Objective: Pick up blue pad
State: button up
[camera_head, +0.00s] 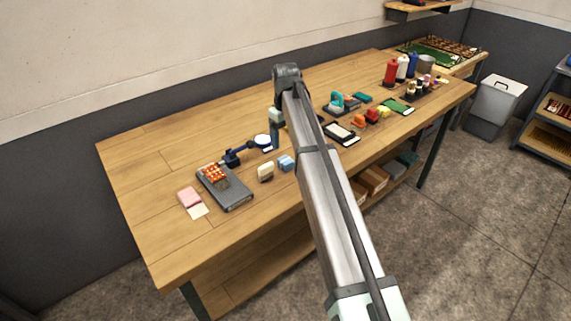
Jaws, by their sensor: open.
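A small light blue pad (287,163) lies on the wooden table (150,240), near the middle of its front half. It sits just right of a cream block (265,172). My gripper (276,146) hangs down from the arm's end, above or behind the blue pad as seen here, and apart from it. It is small in the picture; it is open, and I see nothing held in it. My arm link hides part of the table right of the pad.
A grey slab (236,199) bearing an orange patterned piece, a pink pad (189,196) and a dark blue tool (232,158) lie to the left. Several coloured blocks, a black-framed tray (342,134) and bottles stand to the right. The table's left end is clear.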

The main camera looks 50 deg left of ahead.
aim_at(286, 160)
notch_tip(286, 160, down, 10)
jog(key=shift+s+d+r, duration=0.1)
dwell(0.5)
jog(key=shift+c, duration=0.4)
jog(key=c, duration=0.9)
jog(key=shift+c, duration=0.2)
notch_tip(286, 160, up, 10)
jog(key=shift+r, duration=0.1)
